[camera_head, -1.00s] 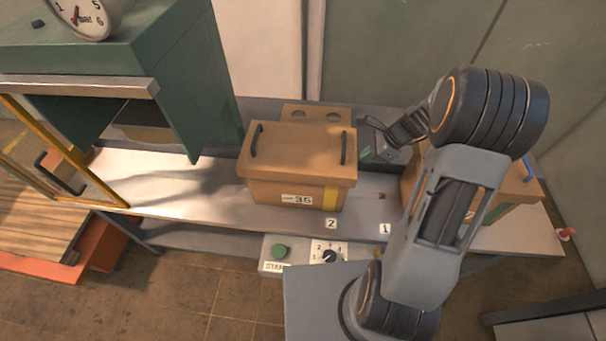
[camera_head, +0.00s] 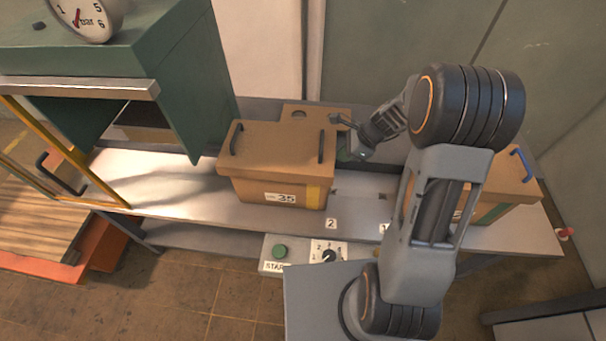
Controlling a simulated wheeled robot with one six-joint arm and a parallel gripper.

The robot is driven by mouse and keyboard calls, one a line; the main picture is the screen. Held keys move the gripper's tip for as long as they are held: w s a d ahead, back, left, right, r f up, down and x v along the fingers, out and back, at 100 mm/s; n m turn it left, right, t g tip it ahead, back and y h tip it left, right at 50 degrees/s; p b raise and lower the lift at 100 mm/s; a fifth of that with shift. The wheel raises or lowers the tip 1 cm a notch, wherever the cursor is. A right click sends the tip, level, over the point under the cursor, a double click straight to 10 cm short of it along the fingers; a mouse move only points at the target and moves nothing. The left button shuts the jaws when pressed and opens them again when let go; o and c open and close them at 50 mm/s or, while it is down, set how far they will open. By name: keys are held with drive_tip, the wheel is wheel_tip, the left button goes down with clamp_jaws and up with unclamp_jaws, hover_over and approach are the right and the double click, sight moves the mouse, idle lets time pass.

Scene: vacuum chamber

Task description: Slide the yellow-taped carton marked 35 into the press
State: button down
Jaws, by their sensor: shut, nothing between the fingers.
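The carton marked 35 (camera_head: 268,165) is brown with a lid, two dark handles and a strip of yellow tape at its front right. It stands upright on the pale bench, right of the green press (camera_head: 185,85) and apart from its opening. My gripper (camera_head: 342,121) is shut and empty at the carton's right rear. Whether it touches the carton is hard to tell. The press chamber opening (camera_head: 140,134) is dark and partly hidden under the hood.
Another carton (camera_head: 513,170) with a blue handle and green tape stands right, partly behind my arm. A yellow-framed door (camera_head: 88,178) stands open at left. A control box (camera_head: 300,254) sits at the bench front.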

sight(251, 143)
drive_tip(key=shift+w+a+p, duration=0.4)
drive_tip(key=shift+w+a, duration=0.15)
drive_tip(key=shift+a, duration=2.25)
drive_tip(key=shift+w+a+p, duration=0.35)
drive_tip(key=shift+w+a, duration=0.25)
drive_tip(key=shift+a, duration=2.2)
drive_tip(key=shift+w+a+p, duration=0.4)
drive_tip(key=shift+w+a, duration=0.15)
drive_tip(key=shift+a, duration=2.25)
drive_tip(key=shift+w+a+r+p, duration=0.1)
drive_tip(key=shift+w+a+p, duration=0.5)
drive_tip(key=shift+a, duration=1.7)
drive_tip(key=shift+w+a+f+p, duration=0.1)
drive_tip(key=shift+w+a+p, duration=0.2)
drive_tip(key=shift+a+p, duration=1.3)
drive_tip(key=shift+w+a+r+p, duration=0.1)
drive_tip(key=shift+w+a, duration=0.35)
drive_tip(key=shift+a, duration=2.5)
drive_tip(key=shift+s+d+r+p, duration=0.25)
drive_tip(key=shift+d+r, duration=0.45)
drive_tip(key=shift+d, duration=0.35)
drive_tip(key=shift+s+d+r+p, duration=0.15)
drive_tip(key=shift+d+r+p, duration=0.1)
drive_tip(key=shift+d+r, duration=0.6)
drive_tip(key=shift+d+f, duration=0.1)
drive_tip(key=shift+f, duration=0.05)
